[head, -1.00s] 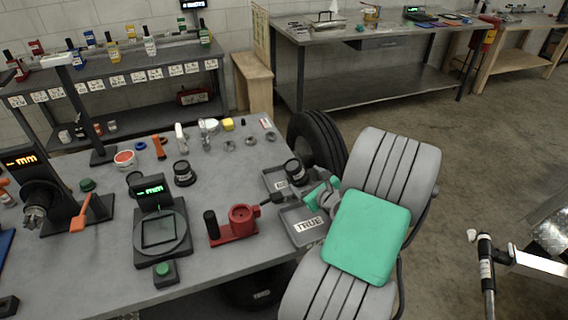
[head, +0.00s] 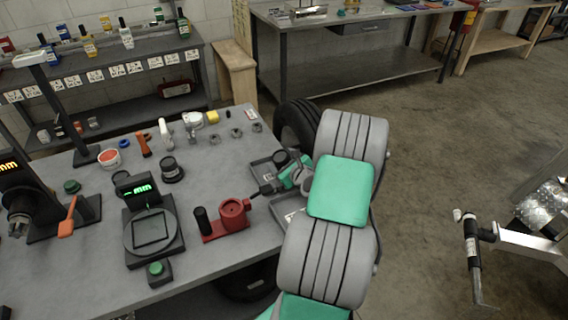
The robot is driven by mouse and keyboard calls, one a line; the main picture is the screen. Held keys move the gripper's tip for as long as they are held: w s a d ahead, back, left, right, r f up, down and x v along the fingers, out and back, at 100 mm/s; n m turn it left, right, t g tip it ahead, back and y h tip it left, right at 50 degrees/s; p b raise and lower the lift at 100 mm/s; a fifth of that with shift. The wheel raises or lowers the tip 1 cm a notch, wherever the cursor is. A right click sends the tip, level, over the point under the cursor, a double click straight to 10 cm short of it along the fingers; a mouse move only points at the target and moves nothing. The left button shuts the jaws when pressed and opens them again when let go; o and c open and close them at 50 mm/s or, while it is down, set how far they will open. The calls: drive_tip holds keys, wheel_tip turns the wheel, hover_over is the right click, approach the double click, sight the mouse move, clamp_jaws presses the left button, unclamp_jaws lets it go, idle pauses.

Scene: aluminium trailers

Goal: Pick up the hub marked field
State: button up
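No marking that reads "field" can be made out. Black round hub-like parts stand on the grey workbench: one (head: 172,170) behind the green-lit gauge and another (head: 122,179) partly hidden by that gauge's display. My gripper (head: 283,166) is at the bench's right edge, over the two shallow grey trays. The far tray (head: 262,173) and the near tray (head: 289,204) are partly covered by my arm. The black part seen earlier in the far tray is mostly hidden at my gripper. The fingers are too small and covered to read.
A red fixture (head: 231,216) stands left of the near tray. The gauge (head: 153,233) and an orange-handled press (head: 68,218) stand further left. Small rings and tools line the back edge. A black tyre (head: 297,125) is behind my arm.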

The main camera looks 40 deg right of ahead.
clamp_jaws()
idle(0.6)
drive_tip(key=shift+r, duration=0.1)
